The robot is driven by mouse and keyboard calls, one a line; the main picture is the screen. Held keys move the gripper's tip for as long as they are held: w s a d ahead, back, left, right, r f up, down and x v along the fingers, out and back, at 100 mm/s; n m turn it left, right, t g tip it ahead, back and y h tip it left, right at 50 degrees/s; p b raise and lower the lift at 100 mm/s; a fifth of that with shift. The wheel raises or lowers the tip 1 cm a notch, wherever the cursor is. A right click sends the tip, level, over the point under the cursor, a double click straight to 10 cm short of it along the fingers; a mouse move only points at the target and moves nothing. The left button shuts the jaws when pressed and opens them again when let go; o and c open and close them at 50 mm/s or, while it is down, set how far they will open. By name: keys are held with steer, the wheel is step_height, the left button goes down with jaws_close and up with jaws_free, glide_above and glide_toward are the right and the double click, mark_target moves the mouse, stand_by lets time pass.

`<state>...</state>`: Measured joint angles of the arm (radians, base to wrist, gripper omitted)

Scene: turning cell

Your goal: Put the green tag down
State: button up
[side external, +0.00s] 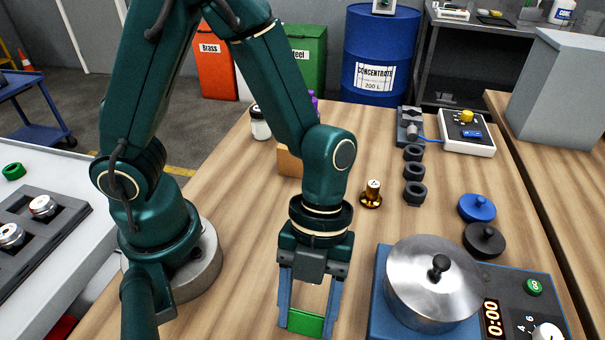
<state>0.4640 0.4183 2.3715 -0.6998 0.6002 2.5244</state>
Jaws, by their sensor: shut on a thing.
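My gripper (306,318) points downward over the front middle of the wooden table. Its two blue fingers are shut on the green tag (305,323), which shows as a flat green piece between the fingertips. The tag is near the bottom edge of the side view. I cannot tell whether it touches the table or hangs just above it.
Close on the right stands a blue heating unit (384,320) bearing a steel pot (425,290). A brass weight (372,193), several dark rings (414,171), a blue lid (477,208) and a black lid (484,240) lie behind. Bare wood (225,200) lies left of my gripper.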

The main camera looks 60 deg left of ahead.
steer(key=shift+f, duration=0.15)
steer(key=o, duration=1.3)
steer(key=v, duration=1.1)
steer(key=a+r+n+t+y, duration=0.1)
steer(key=a+n+t, duration=0.2)
steer(key=n, duration=0.6)
steer(key=a+r+n+t+y, duration=0.1)
steer(key=a+r+n+t, duration=0.1)
steer(key=n, duration=0.7)
steer(key=a+r+n+t+y, duration=0.1)
steer(key=a+n+t, duration=0.2)
steer(key=a+n, duration=0.3)
steer(key=shift+s+a+r+n+t, duration=0.1)
steer(key=shift+a+r+n+t, duration=0.1)
steer(key=shift+n, duration=0.55)
steer(key=shift+s+a+r+n+t, duration=0.1)
steer(key=shift+a+r+n+t, duration=0.1)
steer(key=shift+n, duration=0.55)
